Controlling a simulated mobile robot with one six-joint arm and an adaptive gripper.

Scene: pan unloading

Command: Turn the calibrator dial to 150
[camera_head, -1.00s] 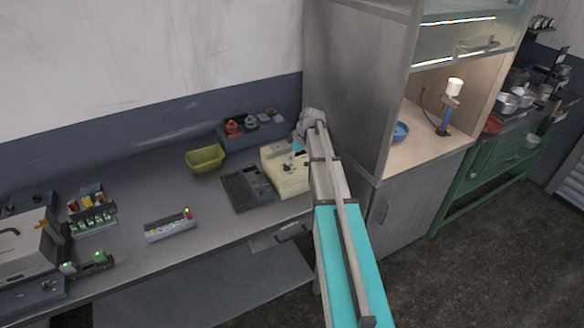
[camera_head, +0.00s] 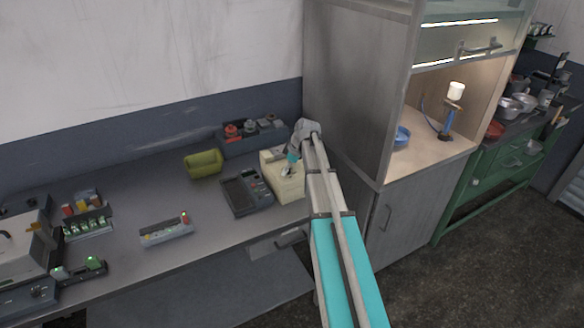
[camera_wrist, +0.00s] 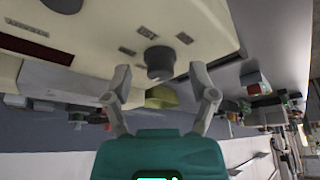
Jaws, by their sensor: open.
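The calibrator looks to be the cream box (camera_head: 286,186) on the bench, beside the cabinet. Its dark round dial (camera_wrist: 160,62) shows in the wrist view on the cream face, with small dark labels around it. My gripper (camera_wrist: 160,82) is open, with one grey finger on each side of the dial in that view. The fingertips appear close to the face; I cannot tell if they touch it. In the head view my gripper (camera_head: 290,168) is above the top of the box. The dial's setting cannot be read.
A dark keypad device (camera_head: 246,191) stands just left of the box, and a dark bin (camera_head: 240,145) with red items behind it. An olive tray (camera_head: 203,164) is farther left. The tall cabinet (camera_head: 345,80) rises close to the right of my arm.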

